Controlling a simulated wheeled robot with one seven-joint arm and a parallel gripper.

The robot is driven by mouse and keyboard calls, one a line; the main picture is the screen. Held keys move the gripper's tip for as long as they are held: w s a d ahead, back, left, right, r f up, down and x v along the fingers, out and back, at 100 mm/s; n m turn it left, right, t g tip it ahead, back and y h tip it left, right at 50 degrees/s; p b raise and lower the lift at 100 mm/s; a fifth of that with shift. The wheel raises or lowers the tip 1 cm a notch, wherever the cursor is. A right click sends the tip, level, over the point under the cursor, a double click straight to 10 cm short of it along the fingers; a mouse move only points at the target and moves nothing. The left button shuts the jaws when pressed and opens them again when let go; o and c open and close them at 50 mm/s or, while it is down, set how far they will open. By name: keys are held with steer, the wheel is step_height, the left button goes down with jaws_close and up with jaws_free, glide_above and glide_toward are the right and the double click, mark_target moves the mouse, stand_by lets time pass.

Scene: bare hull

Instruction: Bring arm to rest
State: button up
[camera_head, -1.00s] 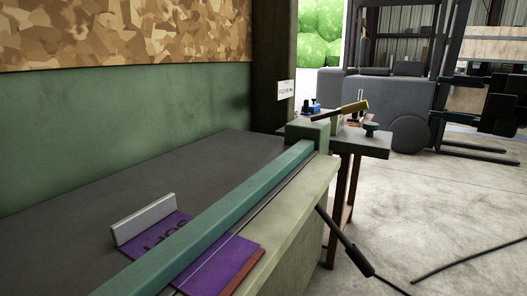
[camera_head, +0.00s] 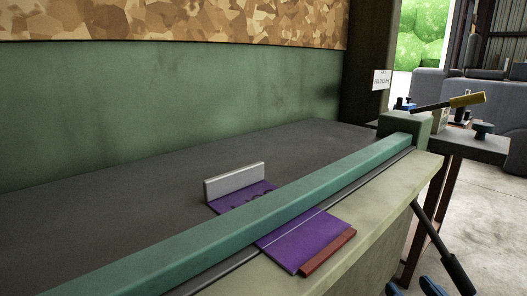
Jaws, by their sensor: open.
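Two dark blue tips at the bottom edge, right of centre, look like the fingers of my gripper (camera_head: 412,290). They stand apart with a gap between them, open, and I see nothing held. They show in front of the bench side, left of a black lever. The rest of my arm is out of view.
A folding machine (camera_head: 300,185) with a long green bar crosses the view. A purple sheet (camera_head: 305,240) lies under the bar, with a grey block (camera_head: 235,182) behind and a red strip (camera_head: 328,252) in front. The black lever (camera_head: 440,245) slants down. Concrete floor (camera_head: 488,215) is free at right.

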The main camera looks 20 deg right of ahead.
steer(key=s+a+f+g+y+b, duration=0.1)
steer(key=s+a+f+g+b, duration=0.1)
steer(key=s+a+f, duration=0.7)
steer(key=s+a+n+y+b, duration=0.15)
steer(key=s+a+y, duration=0.3)
steer(key=s, duration=0.95)
step_height(320, 180, up, 20)
steer(key=p, duration=1.9)
steer(key=shift+w+a+n, duration=0.15)
steer(key=shift+a+n, duration=0.05)
steer(key=shift+n, duration=0.25)
